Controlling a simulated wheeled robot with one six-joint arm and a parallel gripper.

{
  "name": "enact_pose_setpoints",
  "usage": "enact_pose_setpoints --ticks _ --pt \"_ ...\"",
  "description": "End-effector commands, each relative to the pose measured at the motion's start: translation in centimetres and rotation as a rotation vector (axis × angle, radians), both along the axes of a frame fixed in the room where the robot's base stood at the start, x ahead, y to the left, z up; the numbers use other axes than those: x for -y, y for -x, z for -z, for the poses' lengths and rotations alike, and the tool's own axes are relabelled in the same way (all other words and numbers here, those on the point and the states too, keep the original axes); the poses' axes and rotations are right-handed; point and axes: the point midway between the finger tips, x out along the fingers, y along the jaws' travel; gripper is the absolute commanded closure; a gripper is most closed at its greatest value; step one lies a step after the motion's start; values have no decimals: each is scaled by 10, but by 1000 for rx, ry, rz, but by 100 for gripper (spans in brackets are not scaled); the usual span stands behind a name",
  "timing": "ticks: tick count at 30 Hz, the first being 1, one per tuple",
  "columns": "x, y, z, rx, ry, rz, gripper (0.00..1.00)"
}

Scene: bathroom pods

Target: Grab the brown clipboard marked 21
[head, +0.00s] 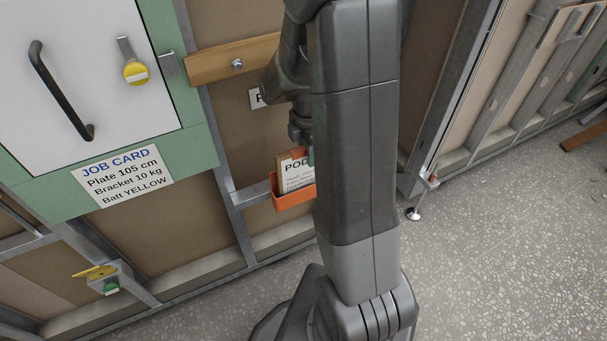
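A brown-edged board with a white printed sheet (293,172) stands in an orange wall holder (291,199), left of my arm's large grey link. The sheet's heading starts with "POD"; the rest is hidden behind my arm. No number 21 is readable on it, so I cannot tell whether it is the clipboard marked 21. My gripper (301,138) is just above the top of this board, largely hidden by my arm. I cannot see whether its fingers are open or touch the board.
A job card (122,177) is below. A wooden rail (232,60) crosses the wall. Metal studs stand at right; speckled floor (500,240) there is clear.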

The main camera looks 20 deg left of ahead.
Motion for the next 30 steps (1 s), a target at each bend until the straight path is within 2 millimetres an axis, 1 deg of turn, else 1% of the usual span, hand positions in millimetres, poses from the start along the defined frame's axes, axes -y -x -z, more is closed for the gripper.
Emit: enact_pose_setpoints --ticks 2,8,9,14,15,26,30 --pt "0 0 5 -1 1 0 65" --pt "0 0 5 1 -1 0 65" --pt "0 0 5 1 -1 0 67" --pt "0 0 5 1 -1 0 99" --pt "0 0 5 1 -1 0 100" --pt "0 0 4 1 -1 0 100" --pt "2 1 -1 1 -1 0 100"
